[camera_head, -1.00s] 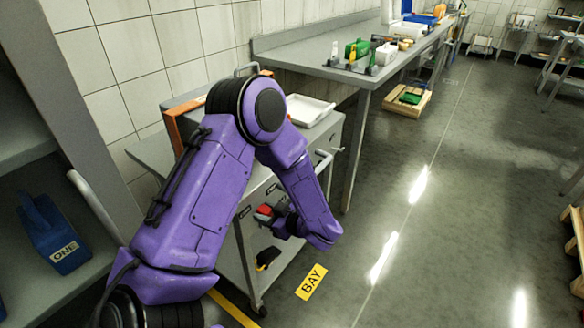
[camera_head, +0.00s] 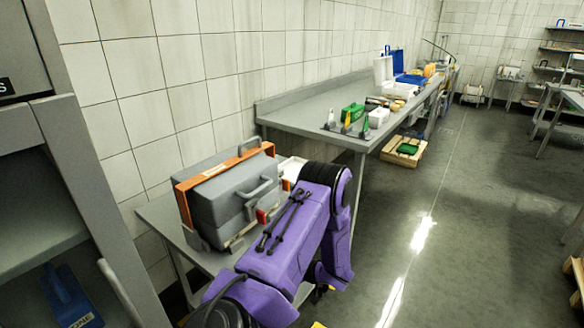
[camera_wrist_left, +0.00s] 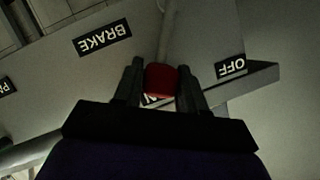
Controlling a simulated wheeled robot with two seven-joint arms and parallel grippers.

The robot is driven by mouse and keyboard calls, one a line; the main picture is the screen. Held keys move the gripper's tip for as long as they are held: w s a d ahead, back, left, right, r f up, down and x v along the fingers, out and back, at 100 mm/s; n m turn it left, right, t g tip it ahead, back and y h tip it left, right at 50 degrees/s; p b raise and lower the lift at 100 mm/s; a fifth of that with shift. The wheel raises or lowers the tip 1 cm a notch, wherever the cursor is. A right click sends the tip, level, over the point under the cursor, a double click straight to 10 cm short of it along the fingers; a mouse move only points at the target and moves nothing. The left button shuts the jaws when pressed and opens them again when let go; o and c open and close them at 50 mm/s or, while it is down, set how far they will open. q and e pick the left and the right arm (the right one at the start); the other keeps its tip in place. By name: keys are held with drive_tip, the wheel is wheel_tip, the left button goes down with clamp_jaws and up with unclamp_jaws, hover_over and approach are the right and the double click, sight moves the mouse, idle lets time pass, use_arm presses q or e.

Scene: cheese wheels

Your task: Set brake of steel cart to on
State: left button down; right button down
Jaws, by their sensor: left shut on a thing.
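The steel cart (camera_head: 152,213) stands against the wall, below and left of the long bench, partly covered by my left arm. In the left wrist view, a red brake knob (camera_wrist_left: 160,79) sits between the fingers of my left gripper (camera_wrist_left: 160,86), which is shut on it. A BRAKE label (camera_wrist_left: 103,37) is up and to the left, and an OFF label (camera_wrist_left: 231,67) is to the right of the knob. A label ending in N (camera_wrist_left: 152,100) is mostly hidden just below the knob. In the head view my arm hides the gripper and knob. My right gripper is not in view.
A grey case with orange bands (camera_head: 222,195) stands on the cart. A long bench (camera_head: 300,110) with tools and boxes runs along the wall. A shelf unit (camera_head: 85,195) is close at the left. The floor (camera_head: 470,230) to the right is open.

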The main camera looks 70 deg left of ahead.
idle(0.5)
use_arm(q)
drive_tip(key=c, duration=0.7)
unclamp_jaws()
drive_tip(key=shift+w+a, duration=0.1)
drive_tip(key=shift+w, duration=0.05)
drive_tip(key=b+v, duration=0.1)
drive_tip(key=v, duration=0.9)
drive_tip(key=shift+w, duration=0.25)
